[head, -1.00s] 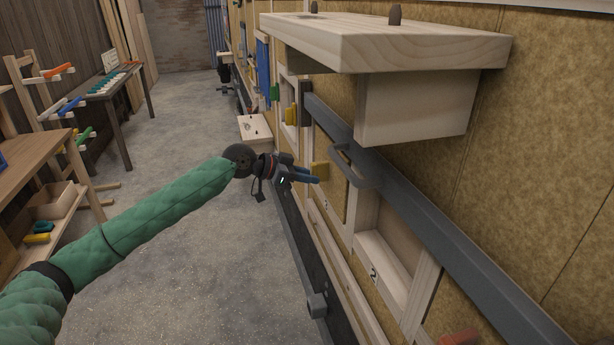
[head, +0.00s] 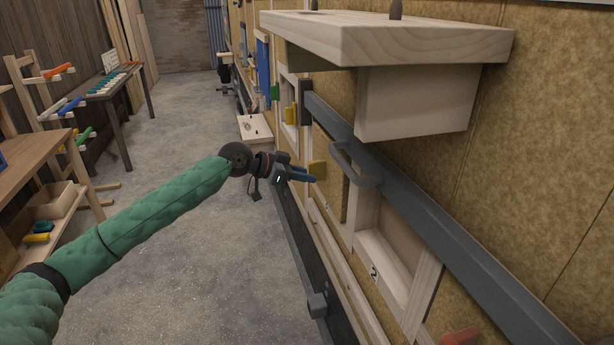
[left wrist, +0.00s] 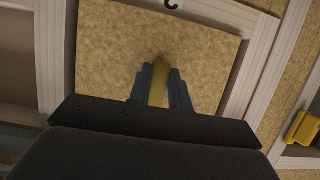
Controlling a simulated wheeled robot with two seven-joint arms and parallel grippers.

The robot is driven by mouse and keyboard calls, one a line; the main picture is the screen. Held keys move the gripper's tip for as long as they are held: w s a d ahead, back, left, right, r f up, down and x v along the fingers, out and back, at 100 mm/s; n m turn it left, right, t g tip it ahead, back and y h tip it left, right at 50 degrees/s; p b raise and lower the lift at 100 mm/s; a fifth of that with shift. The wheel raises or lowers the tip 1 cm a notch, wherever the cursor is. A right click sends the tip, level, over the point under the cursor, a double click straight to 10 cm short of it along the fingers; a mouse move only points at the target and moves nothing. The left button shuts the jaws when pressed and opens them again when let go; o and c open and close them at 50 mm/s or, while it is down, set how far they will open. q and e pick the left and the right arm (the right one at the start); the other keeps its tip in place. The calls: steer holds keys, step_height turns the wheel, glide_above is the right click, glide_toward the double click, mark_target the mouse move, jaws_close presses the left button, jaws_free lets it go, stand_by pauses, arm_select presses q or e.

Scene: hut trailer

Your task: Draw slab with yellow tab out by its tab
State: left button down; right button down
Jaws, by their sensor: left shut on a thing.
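The slab is a tan, speckled square board (left wrist: 205,50) in a pale wooden frame, below a plate marked C in the left wrist view. It also shows in the head view (head: 330,190), steeply from the side. Its yellow tab (head: 318,168) stands out from its face; in the left wrist view the tab (left wrist: 158,85) is between the two blue fingers. My left gripper (head: 314,178) is shut on this tab, pointing at the wall. The fingers cover the tab's sides. How far the slab sits out of its frame is hard to tell. My right gripper is not in view.
A grey rail (head: 430,220) with a handle (head: 357,168) runs along the wall to the right. A wooden shelf (head: 400,45) juts out above. An empty wooden recess (head: 385,255) is nearer. Another yellow tab (left wrist: 304,127) is at right.

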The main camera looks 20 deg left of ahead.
arm_select(q)
steer(key=s+a+b, duration=0.3)
steer(key=a, duration=0.2)
steer(key=shift+s+a, duration=0.15)
steer(key=shift+s, duration=0.15)
stand_by(1.2)
steer(key=shift+a, duration=0.1)
steer(key=shift+s, duration=0.1)
steer(key=s+a+b, duration=0.2)
steer(key=a, duration=0.1)
steer(key=s+a+b, duration=0.1)
steer(key=a+b, duration=0.1)
steer(key=shift+s, duration=0.1)
stand_by(0.8)
